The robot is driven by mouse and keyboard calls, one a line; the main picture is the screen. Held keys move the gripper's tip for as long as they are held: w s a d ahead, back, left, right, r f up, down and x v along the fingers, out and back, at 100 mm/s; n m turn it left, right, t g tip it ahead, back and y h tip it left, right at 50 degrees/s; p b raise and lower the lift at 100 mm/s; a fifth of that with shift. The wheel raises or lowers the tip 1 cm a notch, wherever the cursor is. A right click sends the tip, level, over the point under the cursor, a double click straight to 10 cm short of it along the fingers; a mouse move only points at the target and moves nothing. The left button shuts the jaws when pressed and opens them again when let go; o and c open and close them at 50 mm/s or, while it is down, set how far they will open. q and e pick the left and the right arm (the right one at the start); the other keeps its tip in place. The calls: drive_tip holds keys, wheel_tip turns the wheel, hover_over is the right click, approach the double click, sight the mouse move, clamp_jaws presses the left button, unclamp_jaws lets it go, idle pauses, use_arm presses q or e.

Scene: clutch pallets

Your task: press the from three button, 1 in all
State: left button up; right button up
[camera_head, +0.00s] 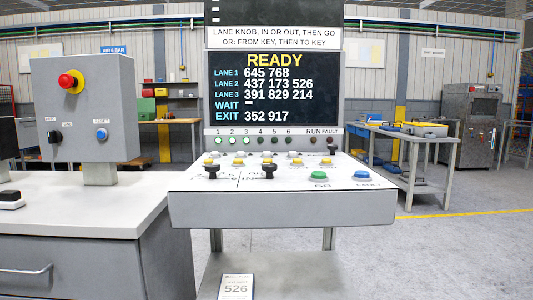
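The control console (282,206) stands in the middle, with a sloped white top carrying several small yellow and grey-white buttons in two rows. The yellow ones include one at the left (208,161), one in the middle (268,160) and one at the right (326,161). Their labels are too small to read, so I cannot tell which is the from three button. Two black knobs (268,170) stand in front and partly cover the lettering. A green button (319,176) and a blue button (362,176) sit at the front right. Neither gripper is in view.
The screen (272,88) reads READY, with lane 3 listing 391 829 214. Lamps 1, 2 and 3 glow green on the strip (270,140) below it. A grey box with a red button (67,82) stands on the left counter (75,222). A card marked 526 (236,287) is below.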

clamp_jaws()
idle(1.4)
